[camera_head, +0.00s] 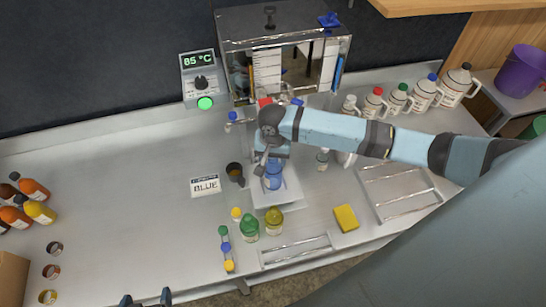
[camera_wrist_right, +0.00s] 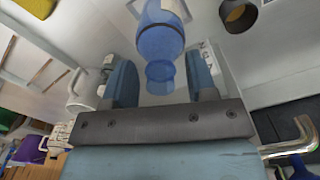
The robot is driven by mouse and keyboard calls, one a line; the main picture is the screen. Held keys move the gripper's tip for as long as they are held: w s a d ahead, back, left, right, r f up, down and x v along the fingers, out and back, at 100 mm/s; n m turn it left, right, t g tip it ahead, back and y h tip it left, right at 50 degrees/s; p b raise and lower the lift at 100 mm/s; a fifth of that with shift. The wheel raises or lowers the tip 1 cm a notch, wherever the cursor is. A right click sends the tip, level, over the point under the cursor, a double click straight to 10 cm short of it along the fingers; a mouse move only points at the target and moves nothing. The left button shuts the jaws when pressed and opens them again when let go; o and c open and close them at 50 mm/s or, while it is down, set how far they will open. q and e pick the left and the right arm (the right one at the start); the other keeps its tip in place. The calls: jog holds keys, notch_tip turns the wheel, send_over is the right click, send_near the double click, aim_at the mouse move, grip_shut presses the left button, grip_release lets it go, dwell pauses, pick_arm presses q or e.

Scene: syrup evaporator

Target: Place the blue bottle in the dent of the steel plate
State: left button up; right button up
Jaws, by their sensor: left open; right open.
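The blue bottle (camera_head: 273,181) stands upright on the pale steel plate (camera_head: 289,197) in the head view. I cannot tell whether its base sits in the dent, which is hidden. My right gripper (camera_head: 269,161) is just above and behind the bottle, with its jaws open. In the right wrist view the blue bottle (camera_wrist_right: 161,42) shows between the two spread fingers of my right gripper (camera_wrist_right: 162,78), with gaps on both sides. My left gripper (camera_head: 147,299) is open and empty at the bottom edge of the head view, far from the bottle.
A green bottle (camera_head: 249,228) and a yellow bottle (camera_head: 274,221) stand just in front of the plate. A dark cup (camera_head: 235,173) and a BLUE label (camera_head: 205,186) are to its left. A yellow sponge (camera_head: 346,218) lies to the right. The counter's left middle is clear.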

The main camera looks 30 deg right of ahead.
notch_tip(320, 180, up, 12)
jog(key=shift+b, duration=0.3)
dwell(0.4)
jog(key=s+a+f+n+t+y, duration=0.1)
jog(key=s+a+f+n, duration=0.15)
jog(key=s, duration=0.35)
jog(key=s+a+f+n+t+y, duration=0.1)
jog(key=s+a+f+n, duration=0.1)
jog(key=s+a+n, duration=0.3)
jog(key=s+d+n+t+h, duration=0.2)
jog(key=s+d, duration=0.7)
jog(key=s, duration=0.4)
jog(key=w+a+f+t+y+p, duration=0.1)
jog(key=w+a+f+t+y, duration=0.2)
jog(key=f, duration=0.8)
jog(key=w+a+n+t, duration=0.1)
jog(key=w+a+t, duration=0.1)
jog(key=a+t, duration=0.1)
jog(key=shift+w+a+f+t, duration=0.2)
jog(key=shift+a+f+t, duration=0.1)
jog(key=shift+t, duration=0.2)
jog(key=shift+w, duration=0.1)
jog(key=shift+c, duration=0.2)
